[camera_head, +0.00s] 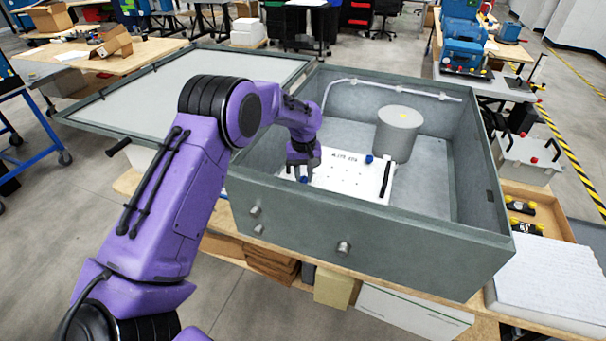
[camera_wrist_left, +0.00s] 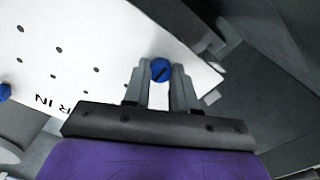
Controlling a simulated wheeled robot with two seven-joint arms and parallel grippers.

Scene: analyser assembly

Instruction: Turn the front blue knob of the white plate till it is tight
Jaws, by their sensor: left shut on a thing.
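The white plate (camera_head: 345,178) lies inside the grey metal box, with dark holes and printed letters on it; it also shows in the left wrist view (camera_wrist_left: 100,45). The front blue knob (camera_head: 304,179) is at the plate's near left part. In the left wrist view the front blue knob (camera_wrist_left: 161,69) sits between my fingertips. My left gripper (camera_wrist_left: 163,75) is shut on this knob, reaching down from above. In the head view my left gripper (camera_head: 303,172) partly hides the knob. A second blue knob (camera_head: 369,159) is at the plate's far edge. My right gripper is not in view.
The open grey box (camera_head: 400,240) has high walls around the plate. A grey cylinder (camera_head: 398,135) stands behind the plate, and a pale pipe (camera_head: 390,86) runs along the back wall. The open lid (camera_head: 190,90) lies left. The box floor to the right is clear.

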